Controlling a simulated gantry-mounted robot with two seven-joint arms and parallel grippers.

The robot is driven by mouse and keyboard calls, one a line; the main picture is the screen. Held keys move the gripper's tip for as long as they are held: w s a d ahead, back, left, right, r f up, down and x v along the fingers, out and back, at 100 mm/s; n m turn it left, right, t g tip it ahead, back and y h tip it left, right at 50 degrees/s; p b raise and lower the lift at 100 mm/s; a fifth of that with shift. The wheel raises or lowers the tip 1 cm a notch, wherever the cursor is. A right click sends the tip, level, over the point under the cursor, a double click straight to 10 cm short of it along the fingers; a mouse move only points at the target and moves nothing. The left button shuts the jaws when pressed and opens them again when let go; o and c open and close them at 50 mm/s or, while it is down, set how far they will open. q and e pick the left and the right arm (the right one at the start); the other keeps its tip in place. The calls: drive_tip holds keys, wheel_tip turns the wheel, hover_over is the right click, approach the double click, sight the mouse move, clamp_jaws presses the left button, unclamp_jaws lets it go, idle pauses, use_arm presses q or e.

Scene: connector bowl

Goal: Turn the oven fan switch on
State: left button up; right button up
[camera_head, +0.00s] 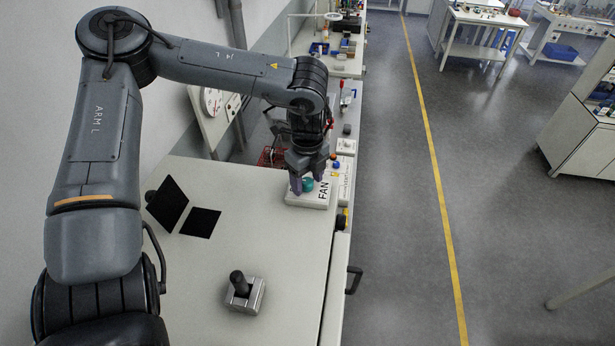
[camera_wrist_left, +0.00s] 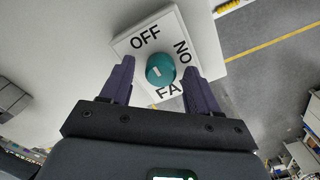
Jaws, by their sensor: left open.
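The fan switch is a round teal knob (camera_wrist_left: 161,70) on a white plate (camera_wrist_left: 204,50) marked OFF, ON and FAN in the left wrist view. In the head view the plate (camera_head: 322,204) sits at the far right corner of the worktop, and the teal knob (camera_head: 308,185) shows low between the fingers. My left gripper (camera_wrist_left: 160,80) is open, with its purple fingers on either side of the knob; I cannot tell whether they touch it. It also shows over the plate in the head view (camera_head: 308,186). My right gripper is out of view.
A grey metal block with a black knob (camera_head: 243,291) stands on the worktop (camera_head: 200,290). Two black panels (camera_head: 201,223) are at its left. Clutter and a red-handled item (camera_head: 345,98) lie beyond the plate.

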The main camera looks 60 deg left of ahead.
use_arm(q)
drive_tip(key=shift+c, duration=0.2)
drive_tip(key=c, duration=1)
